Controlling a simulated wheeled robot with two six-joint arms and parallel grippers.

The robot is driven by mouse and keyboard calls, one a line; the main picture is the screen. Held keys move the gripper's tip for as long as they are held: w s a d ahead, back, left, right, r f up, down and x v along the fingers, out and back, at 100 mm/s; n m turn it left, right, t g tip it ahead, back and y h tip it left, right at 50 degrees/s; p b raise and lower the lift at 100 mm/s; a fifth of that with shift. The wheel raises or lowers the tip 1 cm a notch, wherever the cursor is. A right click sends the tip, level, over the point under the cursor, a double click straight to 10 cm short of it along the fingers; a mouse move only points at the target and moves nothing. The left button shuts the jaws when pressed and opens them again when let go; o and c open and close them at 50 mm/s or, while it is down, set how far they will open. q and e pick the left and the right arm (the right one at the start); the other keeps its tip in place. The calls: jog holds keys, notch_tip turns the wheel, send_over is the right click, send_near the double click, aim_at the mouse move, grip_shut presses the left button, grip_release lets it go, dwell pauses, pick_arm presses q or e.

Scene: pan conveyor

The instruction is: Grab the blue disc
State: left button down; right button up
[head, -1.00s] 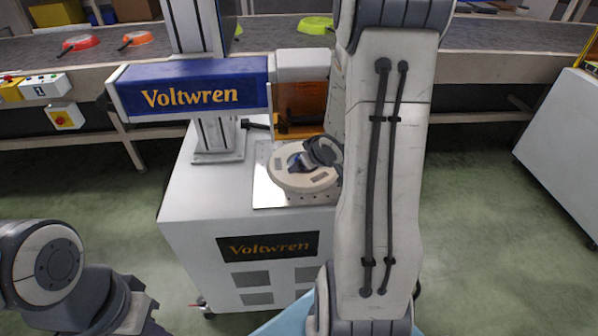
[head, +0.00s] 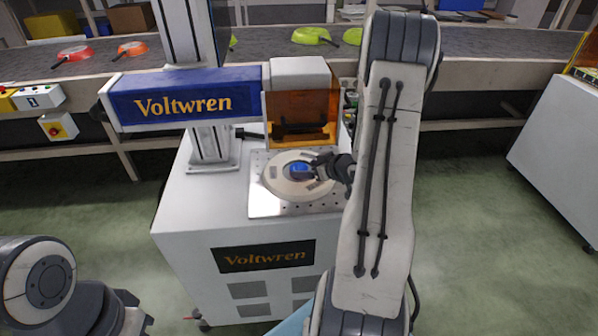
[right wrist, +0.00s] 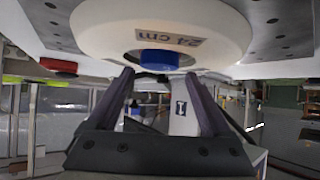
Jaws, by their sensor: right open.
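The blue disc (head: 299,169) sits in the middle of a round cream ring plate (head: 279,187) on the marking machine's metal bed. My right gripper (head: 313,168) is open, close at the disc's right side, and partly hides the plate. In the right wrist view the disc (right wrist: 158,59) shows in the opening of the cream plate (right wrist: 110,28), which is labelled "24 cm". The open fingers (right wrist: 160,74) point towards the disc, one on each side of it in the picture, with nothing between them. Contact cannot be told. Only part of my left arm shows; its gripper is out of view.
The Voltwren machine has a blue head (head: 190,93) at the left above the bed and an orange shield (head: 300,112) behind the plate. A conveyor (head: 480,38) with green and orange-red pans runs behind.

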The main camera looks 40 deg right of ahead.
aim_at(299, 168)
jog(key=x, duration=0.3)
jog(key=shift+w+f, duration=0.15)
jog(key=c, duration=1.2)
